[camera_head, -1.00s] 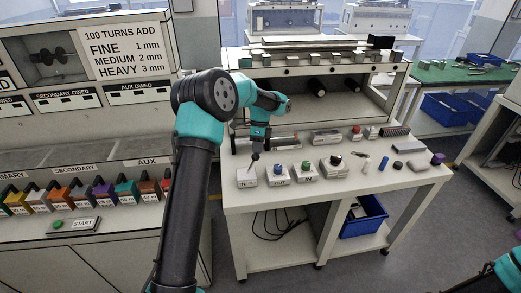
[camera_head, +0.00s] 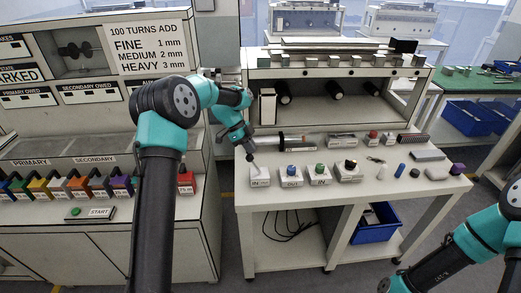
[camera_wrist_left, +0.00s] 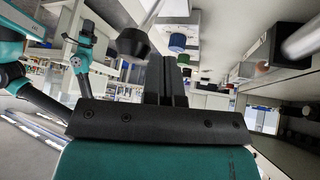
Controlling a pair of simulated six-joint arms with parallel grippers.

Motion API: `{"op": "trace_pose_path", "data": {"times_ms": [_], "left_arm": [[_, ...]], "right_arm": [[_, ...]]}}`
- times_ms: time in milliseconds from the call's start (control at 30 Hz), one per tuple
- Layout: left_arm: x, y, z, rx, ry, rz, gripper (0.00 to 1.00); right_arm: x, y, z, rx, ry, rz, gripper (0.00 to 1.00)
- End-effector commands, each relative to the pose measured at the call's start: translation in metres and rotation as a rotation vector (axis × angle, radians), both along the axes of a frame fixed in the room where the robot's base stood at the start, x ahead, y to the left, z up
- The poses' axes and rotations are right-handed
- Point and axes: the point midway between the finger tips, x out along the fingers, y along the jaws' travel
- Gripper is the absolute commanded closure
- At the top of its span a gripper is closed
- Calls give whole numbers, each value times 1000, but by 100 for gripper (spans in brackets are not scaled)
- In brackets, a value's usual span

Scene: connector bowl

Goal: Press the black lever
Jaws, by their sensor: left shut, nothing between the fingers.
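The black lever (camera_head: 250,157) has a dark knob on a thin pale stem, on a white box (camera_head: 260,179) marked IN at the left end of the white bench. The stem leans left in the head view. In the left wrist view its knob (camera_wrist_left: 133,43) is beside my fingertips; whether they touch is unclear. My left gripper (camera_head: 246,146) is just above the knob in the head view, its fingers shut and empty; they also show in the left wrist view (camera_wrist_left: 166,68). My right arm enters at lower right; its end is cut off at the bottom edge.
Small loose parts lie to the right. A shelf unit (camera_head: 335,72) rises behind. A blue bin (camera_head: 375,225) sits below.

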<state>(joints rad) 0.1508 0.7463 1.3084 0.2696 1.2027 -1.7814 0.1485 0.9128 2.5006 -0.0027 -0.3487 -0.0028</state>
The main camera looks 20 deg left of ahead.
Motion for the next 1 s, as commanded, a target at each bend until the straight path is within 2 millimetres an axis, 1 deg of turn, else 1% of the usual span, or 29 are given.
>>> {"op": "trace_pose_path", "data": {"times_ms": [267,633,1000], "left_arm": [[0,0,3,3,0,0,100],[0,0,16,4,-1,0,100],[0,0,17,4,1,0,100]], "right_arm": [[0,-1,0,0,1,-2,57],[0,-1,0,0,1,-2,57],[0,-1,0,0,1,-2,57]]}}
